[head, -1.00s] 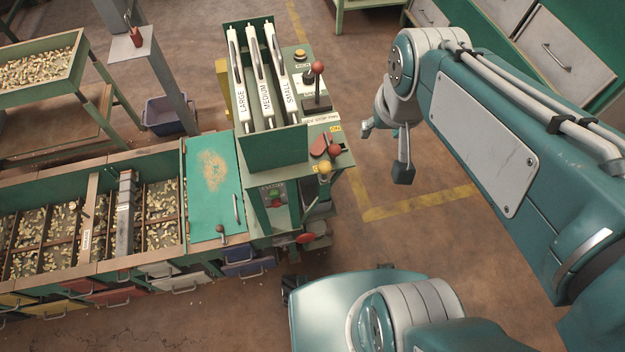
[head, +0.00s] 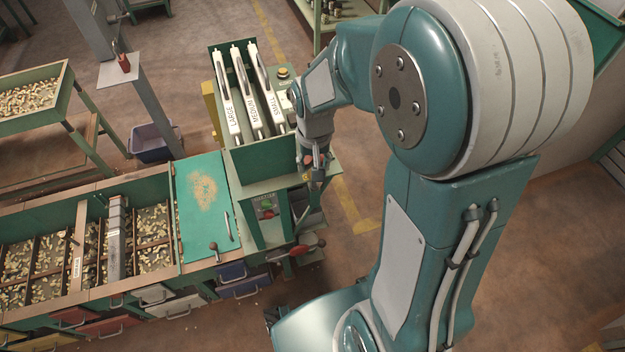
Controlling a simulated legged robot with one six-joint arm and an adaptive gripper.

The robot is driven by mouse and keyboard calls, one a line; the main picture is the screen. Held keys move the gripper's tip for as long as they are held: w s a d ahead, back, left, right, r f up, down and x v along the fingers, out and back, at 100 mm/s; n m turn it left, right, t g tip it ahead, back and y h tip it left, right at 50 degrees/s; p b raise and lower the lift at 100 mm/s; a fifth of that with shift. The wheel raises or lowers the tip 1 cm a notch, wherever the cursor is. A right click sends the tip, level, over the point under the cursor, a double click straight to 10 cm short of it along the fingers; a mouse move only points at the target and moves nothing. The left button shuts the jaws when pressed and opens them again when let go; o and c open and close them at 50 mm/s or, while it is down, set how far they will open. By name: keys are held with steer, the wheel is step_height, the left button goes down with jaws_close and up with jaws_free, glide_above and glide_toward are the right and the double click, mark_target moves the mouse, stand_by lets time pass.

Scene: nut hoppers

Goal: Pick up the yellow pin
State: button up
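The yellow pin (head: 306,177) shows only as a small patch of yellow at the front edge of the green machine's side shelf. My gripper (head: 314,172) is right over it, pointing down, and hides most of it. A bit of red (head: 306,159), likely a red knob or pin, shows just behind, between the gripper parts. The fingers are small and partly hidden, so I cannot tell whether they are open or shut, or touch the pin.
The green machine (head: 262,160) holds upright plates labelled LARGE, MEDIUM and SMALL, close left of my gripper. A yellow-topped button (head: 283,72) sits behind. A green lid (head: 205,205) and nut bins (head: 150,222) lie left. A red handle (head: 299,250) sticks out below.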

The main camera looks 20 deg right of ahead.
mark_target(314, 187)
step_height(314, 187, down, 6)
steer(key=shift+w, duration=0.15)
steer(key=shift+c, duration=0.3)
jaws_close()
